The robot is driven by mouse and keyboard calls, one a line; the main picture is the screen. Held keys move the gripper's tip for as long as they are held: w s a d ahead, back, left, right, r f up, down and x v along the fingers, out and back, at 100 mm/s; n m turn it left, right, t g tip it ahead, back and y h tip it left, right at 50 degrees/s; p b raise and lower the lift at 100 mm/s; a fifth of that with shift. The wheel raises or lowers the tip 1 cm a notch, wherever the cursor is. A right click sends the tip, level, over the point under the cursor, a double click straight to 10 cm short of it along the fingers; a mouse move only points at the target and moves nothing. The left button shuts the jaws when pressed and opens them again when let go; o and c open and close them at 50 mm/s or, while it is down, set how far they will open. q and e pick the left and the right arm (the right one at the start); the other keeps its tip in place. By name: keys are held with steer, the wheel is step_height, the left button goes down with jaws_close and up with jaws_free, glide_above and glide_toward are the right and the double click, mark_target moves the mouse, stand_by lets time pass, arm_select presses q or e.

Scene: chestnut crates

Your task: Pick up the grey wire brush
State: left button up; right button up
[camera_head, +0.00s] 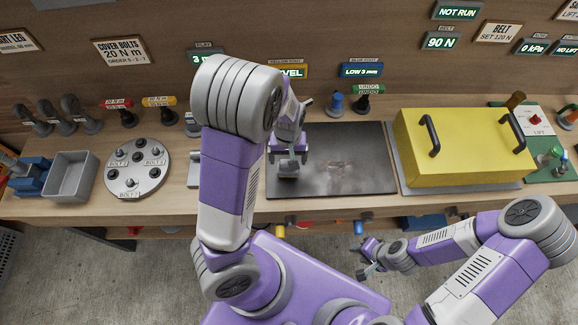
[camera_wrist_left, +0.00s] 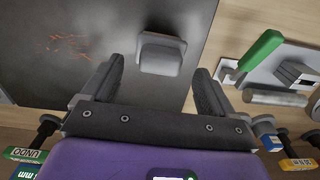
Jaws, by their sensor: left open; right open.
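The grey wire brush (camera_head: 288,170), a small grey block as far as I can see, lies on the dark mat near its left edge. It also shows in the left wrist view (camera_wrist_left: 160,54), top centre, just ahead of the fingers. My left gripper (camera_head: 288,157) is open above the brush, its fingers (camera_wrist_left: 158,82) apart on either side of the line to it, with nothing between them. Whether they touch the brush is not clear. My right gripper (camera_head: 366,262) is open and empty, low in front of the bench.
The dark mat (camera_head: 350,165) is otherwise bare, with a reddish-brown patch. A yellow cover (camera_head: 470,140) with two black handles stands to its right. A green-handled tool (camera_wrist_left: 260,50) lies beside the mat. A round bolt plate (camera_head: 135,185) and grey bin (camera_head: 70,177) sit left.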

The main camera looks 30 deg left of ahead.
arm_select(q)
step_height(320, 180, down, 4)
steer(key=shift+f+b, duration=0.1)
steer(key=shift+b, duration=0.35)
steer(key=c, duration=0.9)
steer(key=shift+o, duration=0.2)
steer(key=shift+r, duration=0.25)
step_height(320, 180, up, 10)
steer(key=p, duration=0.3)
steer(key=shift+f, duration=0.1)
